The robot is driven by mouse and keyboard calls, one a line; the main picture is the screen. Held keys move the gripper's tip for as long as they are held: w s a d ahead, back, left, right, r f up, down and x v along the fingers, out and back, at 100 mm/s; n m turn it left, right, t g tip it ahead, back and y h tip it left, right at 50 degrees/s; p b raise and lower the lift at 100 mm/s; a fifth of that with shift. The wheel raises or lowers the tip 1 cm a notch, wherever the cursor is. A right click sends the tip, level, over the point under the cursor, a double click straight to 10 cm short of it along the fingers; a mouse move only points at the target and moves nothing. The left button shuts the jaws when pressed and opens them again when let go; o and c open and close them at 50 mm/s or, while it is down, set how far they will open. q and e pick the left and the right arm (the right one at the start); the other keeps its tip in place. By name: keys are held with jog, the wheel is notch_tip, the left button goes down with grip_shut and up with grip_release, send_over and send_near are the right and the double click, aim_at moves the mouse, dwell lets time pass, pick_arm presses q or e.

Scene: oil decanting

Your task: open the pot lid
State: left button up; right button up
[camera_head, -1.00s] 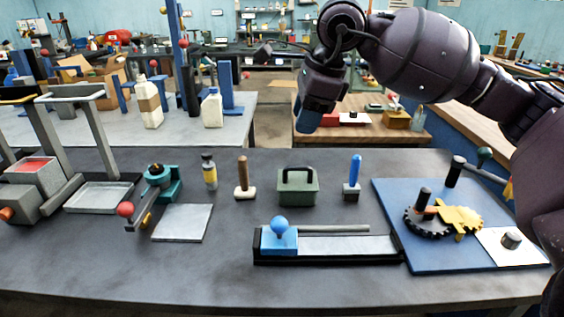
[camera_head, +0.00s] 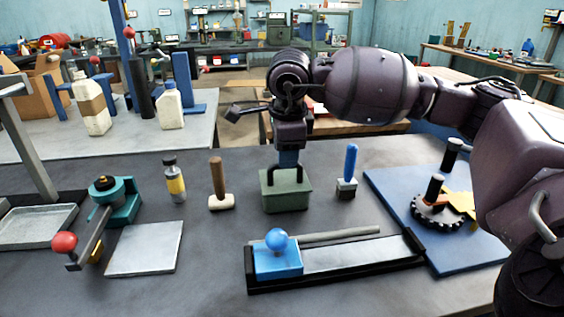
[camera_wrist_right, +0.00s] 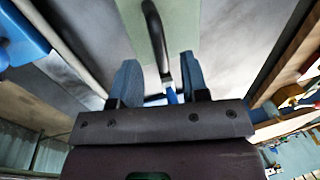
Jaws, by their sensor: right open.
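The green pot (camera_head: 286,199) stands upright on the dark workbench, with a black arched handle (camera_head: 269,174) on its green lid. My right gripper (camera_head: 289,162) points down over the lid at the handle. In the right wrist view, the blue fingers of my right gripper (camera_wrist_right: 160,77) are apart. The black handle (camera_wrist_right: 157,35) runs into the space between them, over the green lid top (camera_wrist_right: 187,25). I cannot tell whether the fingers touch the handle. The lid sits on the pot. My left gripper is not in view.
A wooden-handled tool (camera_head: 218,180) stands left of the pot and a blue-handled one (camera_head: 350,165) right of it. A blue-knobbed slider (camera_head: 277,258) lies in front. A blue board (camera_head: 400,195) with gears lies to the right.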

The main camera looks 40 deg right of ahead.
jog(key=shift+w+d+f, duration=0.1)
jog(key=shift+w+f, duration=0.05)
jog(key=shift+f, duration=0.5)
jog(key=shift+w+d+f, duration=0.1)
jog(key=shift+f, duration=0.5)
jog(key=shift+a, duration=0.1)
grip_shut()
